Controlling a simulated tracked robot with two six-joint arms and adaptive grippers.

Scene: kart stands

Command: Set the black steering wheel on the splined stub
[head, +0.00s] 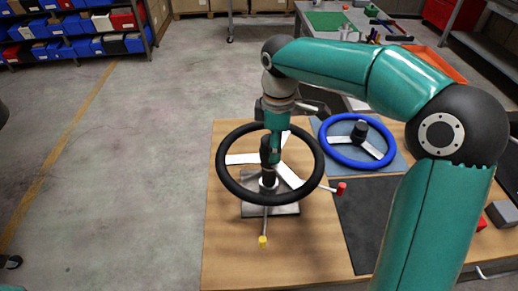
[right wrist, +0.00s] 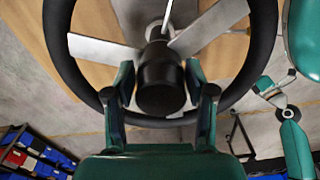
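The black steering wheel (head: 221,180) has white spokes and a black hub. My right gripper (head: 268,157) reaches down from above and is shut on the hub. In the right wrist view the hub (right wrist: 160,80) sits between my two fingers (right wrist: 160,88), with the rim (right wrist: 264,40) around them. The wheel appears over the grey base plate (head: 286,210). The splined stub (head: 268,184) on that plate is partly hidden by the wheel and gripper. I cannot tell whether the hub touches the stub.
Stalks with a yellow tip (head: 262,240) and a red tip (head: 341,188) stick out from the stand. A blue steering wheel (head: 335,155) lies on a grey-blue mat to the right. A dark mat (head: 365,220) lies nearer. The wooden table's (head: 232,255) front left is clear.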

